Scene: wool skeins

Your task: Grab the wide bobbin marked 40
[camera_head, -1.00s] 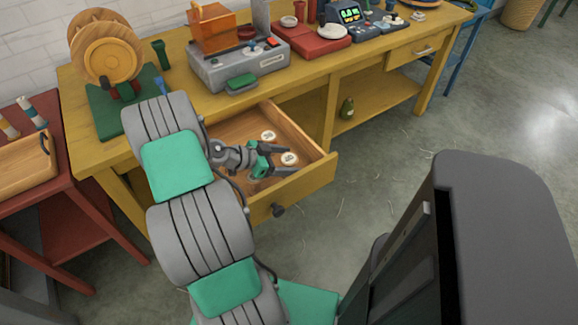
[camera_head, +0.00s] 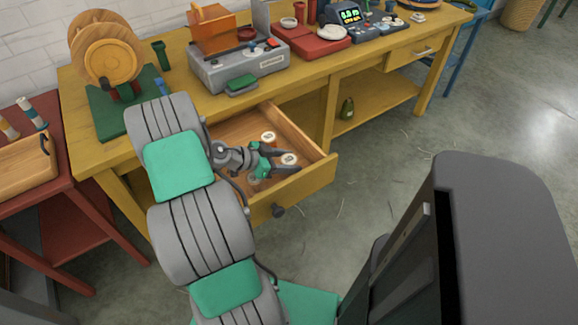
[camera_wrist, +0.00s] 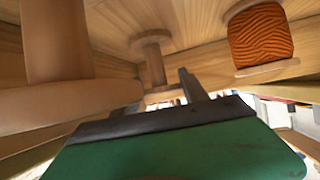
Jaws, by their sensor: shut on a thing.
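Two bobbins with round pale labelled tops show in the open drawer (camera_head: 318,174) in the head view. One bobbin (camera_head: 289,159) is near the drawer's front, and another bobbin (camera_head: 268,137) is further back. The labels are too small to read. My gripper (camera_head: 284,162) is down in the drawer, with its fingers shut on the front bobbin. The wrist view shows a broad bare wooden bobbin (camera_wrist: 58,45) at left, a slim wooden bobbin (camera_wrist: 153,60) in the middle and an orange-wound bobbin (camera_wrist: 260,38) at right. No 40 mark is visible there.
The drawer walls stand close around my gripper. The yellow bench (camera_head: 300,75) above holds a grey machine (camera_head: 235,68) and a red scale (camera_head: 312,42). The floor right of the drawer is clear.

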